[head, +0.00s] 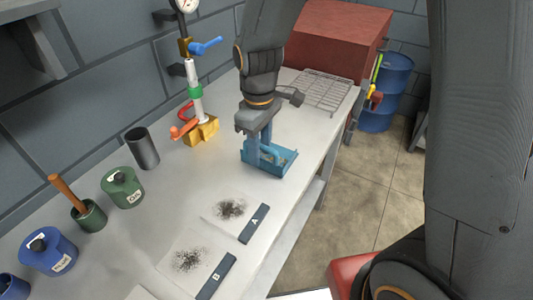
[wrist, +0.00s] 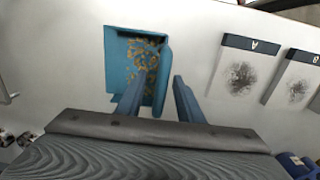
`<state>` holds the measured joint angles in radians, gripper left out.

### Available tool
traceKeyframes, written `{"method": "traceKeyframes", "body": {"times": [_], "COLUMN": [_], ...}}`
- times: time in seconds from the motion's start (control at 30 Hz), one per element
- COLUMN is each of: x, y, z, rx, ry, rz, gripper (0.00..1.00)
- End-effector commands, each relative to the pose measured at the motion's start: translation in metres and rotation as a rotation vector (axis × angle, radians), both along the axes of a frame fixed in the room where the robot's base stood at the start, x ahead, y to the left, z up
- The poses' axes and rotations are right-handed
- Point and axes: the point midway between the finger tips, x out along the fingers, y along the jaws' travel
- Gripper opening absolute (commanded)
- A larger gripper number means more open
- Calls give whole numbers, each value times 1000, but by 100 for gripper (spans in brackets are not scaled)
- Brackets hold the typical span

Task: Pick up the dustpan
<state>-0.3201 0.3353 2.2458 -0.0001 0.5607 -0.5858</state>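The dustpan (head: 285,163) is a blue shallow tray on the grey bench. In the wrist view the dustpan (wrist: 118,70) holds scattered yellow-brown bits. My gripper (head: 262,155) points down at it, with fingers that look blue-grey. In the wrist view my gripper (wrist: 156,90) is open, with a clear gap between the fingers. The left finger overlaps the pan's near part and the right finger lies outside its right side, so the pan's right wall shows between them. I cannot tell whether either finger touches it.
Dark powder patches on cards A (head: 230,208) and B (head: 190,260) lie nearby. A valve stand (head: 200,130), a dark cup (head: 142,148) and green and blue pots (head: 122,187) line the wall side. A wire rack (head: 322,90) and red box (head: 338,35) stand behind.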

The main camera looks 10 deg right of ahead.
Motion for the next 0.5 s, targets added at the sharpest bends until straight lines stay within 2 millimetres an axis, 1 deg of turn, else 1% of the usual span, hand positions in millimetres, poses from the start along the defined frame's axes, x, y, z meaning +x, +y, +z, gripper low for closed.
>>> {"method": "traceKeyframes", "body": {"times": [0.07, 0.2, 0.33, 0.5], "x": [-4, -3, -3, -2], "y": [-2, -1, -1, -1], "z": [-10, -25, -31, -31], "rx": [-1, 0, 0, 1], "ry": [5, 3, 0, -1], "rz": [0, 1, 2, 2], "gripper": [34, 34, 34, 34]}}
